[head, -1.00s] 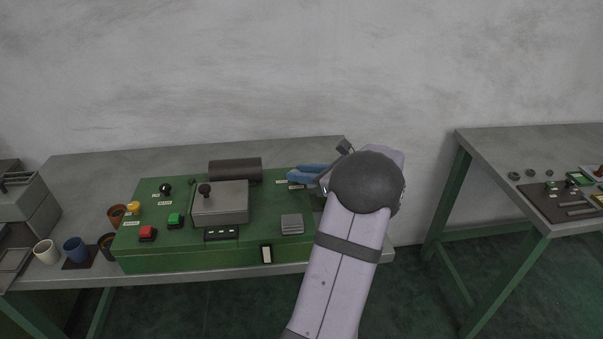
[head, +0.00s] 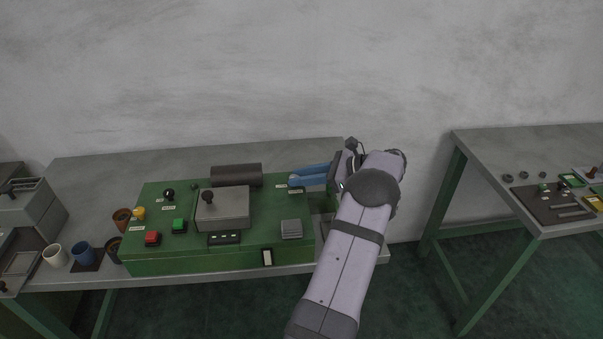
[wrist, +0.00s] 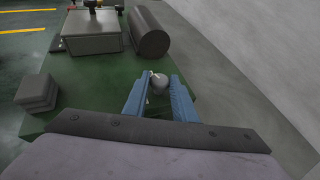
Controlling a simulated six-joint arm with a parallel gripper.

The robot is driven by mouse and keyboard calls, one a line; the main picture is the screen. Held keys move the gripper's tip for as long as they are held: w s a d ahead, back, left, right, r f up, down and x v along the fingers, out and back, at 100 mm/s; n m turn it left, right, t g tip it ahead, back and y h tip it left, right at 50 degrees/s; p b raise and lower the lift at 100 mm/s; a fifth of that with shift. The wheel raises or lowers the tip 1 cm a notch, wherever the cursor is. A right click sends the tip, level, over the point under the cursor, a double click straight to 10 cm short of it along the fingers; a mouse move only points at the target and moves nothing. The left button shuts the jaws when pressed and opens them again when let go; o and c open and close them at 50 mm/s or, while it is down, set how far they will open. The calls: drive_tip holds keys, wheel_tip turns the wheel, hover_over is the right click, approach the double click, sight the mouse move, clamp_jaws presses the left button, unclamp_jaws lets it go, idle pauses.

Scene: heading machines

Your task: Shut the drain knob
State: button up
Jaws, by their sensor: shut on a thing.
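My gripper (head: 291,182) has two blue fingers and reaches in from the right over the back right part of the green machine (head: 160,262). In the wrist view the fingers (wrist: 157,92) are shut on a small rounded grey knob (wrist: 158,84) that sits between their tips. The knob is hidden behind the fingers in the head view. I cannot read the small labels beside it, so I cannot tell its marking or how far it is turned.
A dark cylinder (head: 236,175) and a grey box with a lever (head: 222,211) stand left of my gripper. A ribbed grey block (head: 291,229) is nearer the front. Cups (head: 83,252) stand at the left. A second table (head: 500,150) is at the right.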

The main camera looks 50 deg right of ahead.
drive_tip(key=shift+d+r+n+g+y+p, duration=0.15)
drive_tip(key=shift+n+g+y+p, duration=0.2)
drive_tip(key=shift+n+y, duration=0.5)
drive_tip(key=o, duration=1)
drive_tip(key=b+v, duration=0.1)
drive_tip(key=v, duration=0.3)
drive_tip(key=shift+s+d, duration=0.2)
drive_tip(key=shift+v, duration=1.3)
drive_tip(key=shift+r, duration=0.1)
